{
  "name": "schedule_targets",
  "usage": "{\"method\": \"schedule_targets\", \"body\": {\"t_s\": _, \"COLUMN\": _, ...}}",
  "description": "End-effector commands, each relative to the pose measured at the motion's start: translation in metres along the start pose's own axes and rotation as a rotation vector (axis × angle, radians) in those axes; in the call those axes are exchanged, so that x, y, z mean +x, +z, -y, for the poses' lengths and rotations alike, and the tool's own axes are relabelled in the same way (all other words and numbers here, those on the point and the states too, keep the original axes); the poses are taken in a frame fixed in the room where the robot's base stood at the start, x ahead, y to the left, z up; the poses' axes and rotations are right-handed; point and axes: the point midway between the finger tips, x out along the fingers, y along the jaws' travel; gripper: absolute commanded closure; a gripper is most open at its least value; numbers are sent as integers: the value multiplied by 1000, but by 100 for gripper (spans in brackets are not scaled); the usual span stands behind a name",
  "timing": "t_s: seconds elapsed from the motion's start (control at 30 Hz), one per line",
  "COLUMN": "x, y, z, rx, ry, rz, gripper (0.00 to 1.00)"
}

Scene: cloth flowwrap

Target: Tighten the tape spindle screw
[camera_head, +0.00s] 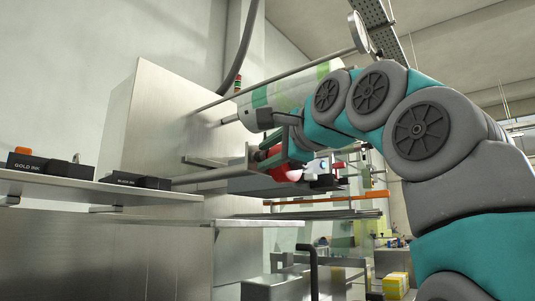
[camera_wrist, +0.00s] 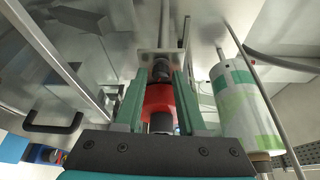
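A red knob (camera_wrist: 159,101) with dark ends sits in line with a metal spindle near a bright bracket (camera_wrist: 160,62) in the wrist view; I take it for the tape spindle screw. My gripper (camera_wrist: 160,76) has one green finger on each side of the knob, and both seem to touch it. In the head view the red part (camera_head: 269,152) shows beside my gripper (camera_head: 284,150), at the machine's side below the film roll. My wrist hides part of the contact there. The screw's thread and seating are not visible.
A white and green film roll (camera_head: 290,92) hangs just above my wrist and stands close on the right in the wrist view (camera_wrist: 243,98). A metal bar (camera_head: 275,78) runs past it. A shelf with dark ink boxes (camera_head: 48,165) is at left. A black handle (camera_wrist: 55,121) shows at left in the wrist view.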

Motion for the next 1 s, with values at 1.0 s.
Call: {"method": "schedule_targets", "body": {"t_s": 1.0, "x": -77, "y": 0, "z": -1, "rx": 0, "ry": 1, "rz": 1, "gripper": 61}}
